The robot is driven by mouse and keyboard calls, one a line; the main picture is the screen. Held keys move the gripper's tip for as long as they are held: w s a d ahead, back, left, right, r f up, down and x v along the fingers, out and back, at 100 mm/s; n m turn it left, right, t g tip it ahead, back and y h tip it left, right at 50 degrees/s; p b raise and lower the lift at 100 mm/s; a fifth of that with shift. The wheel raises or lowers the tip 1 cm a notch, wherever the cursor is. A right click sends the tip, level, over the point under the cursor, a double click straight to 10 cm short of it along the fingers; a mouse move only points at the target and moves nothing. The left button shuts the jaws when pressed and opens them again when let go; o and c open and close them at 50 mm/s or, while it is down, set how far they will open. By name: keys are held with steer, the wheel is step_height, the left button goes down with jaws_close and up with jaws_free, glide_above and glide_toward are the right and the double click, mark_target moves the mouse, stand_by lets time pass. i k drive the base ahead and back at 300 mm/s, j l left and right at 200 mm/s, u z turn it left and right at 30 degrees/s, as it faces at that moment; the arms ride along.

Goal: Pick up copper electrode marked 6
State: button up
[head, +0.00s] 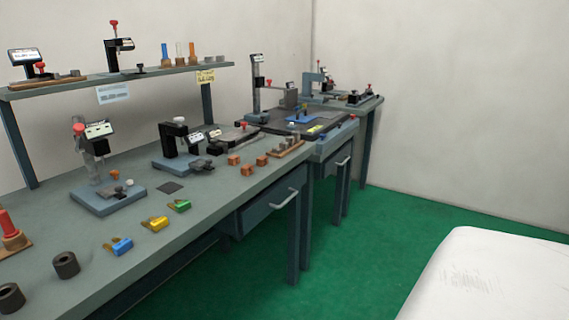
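Several small copper-coloured blocks sit near the front edge of the long bench. One copper block (234,159) is at the left, another copper block (247,169) is closest to the edge, and a third copper block (262,160) is to the right. Their markings are too small to read, so I cannot tell which is marked 6. A low brown rack (286,147) holding small pieces lies to the right of them. My gripper is not in view.
The grey bench (50,180) carries a black press-like device (177,142) behind the blocks and a clear-columned stand (92,165) at left. Blue (122,246), yellow (155,223) and green (180,206) clips line the front. Green floor (380,235) in front is open.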

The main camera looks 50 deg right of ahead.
mark_target(262, 161)
steer(key=z, duration=1.2)
